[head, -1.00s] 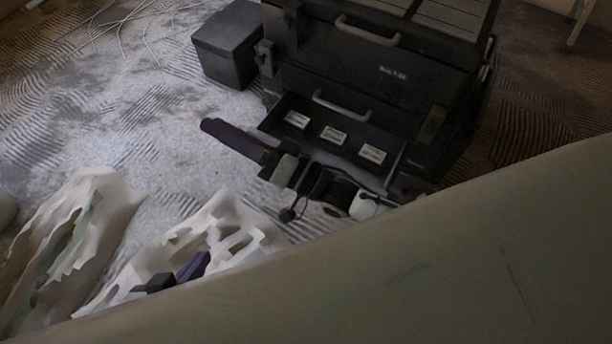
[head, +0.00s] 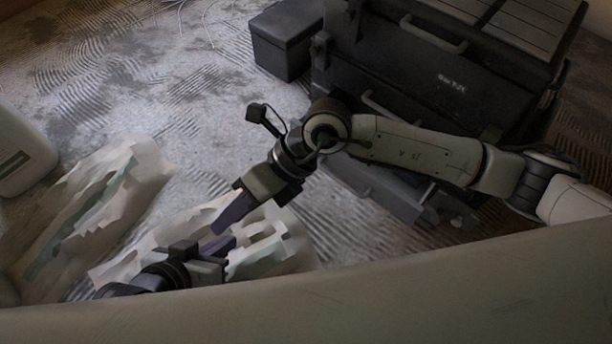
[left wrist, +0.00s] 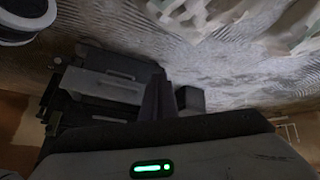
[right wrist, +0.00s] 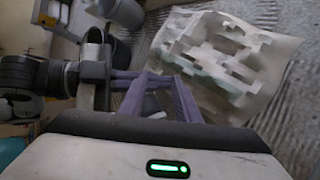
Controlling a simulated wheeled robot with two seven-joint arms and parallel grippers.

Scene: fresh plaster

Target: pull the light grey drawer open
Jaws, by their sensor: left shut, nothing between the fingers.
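A black chest (head: 420,85) with several drawers stands at the upper right in the head view. A lighter grey drawer (head: 385,195) shows low on it, partly hidden behind my right arm. In the left wrist view a light grey drawer front (left wrist: 100,86) shows on the dark chest; I cannot tell how far out it is. My left gripper (head: 230,247), with purple fingers, is shut and empty at the lower left, well away from the drawer. Its fingers show in the left wrist view (left wrist: 157,100). My right gripper (head: 224,220) points down-left just above it. In the right wrist view its fingers (right wrist: 158,98) stand apart, empty.
A dark box (head: 285,40) stands left of the chest. Crumpled pale bags (head: 95,200) lie on the floor at left, beneath the grippers. A white container (head: 22,155) is at the left edge. The streaked floor (head: 190,100) between is mostly clear.

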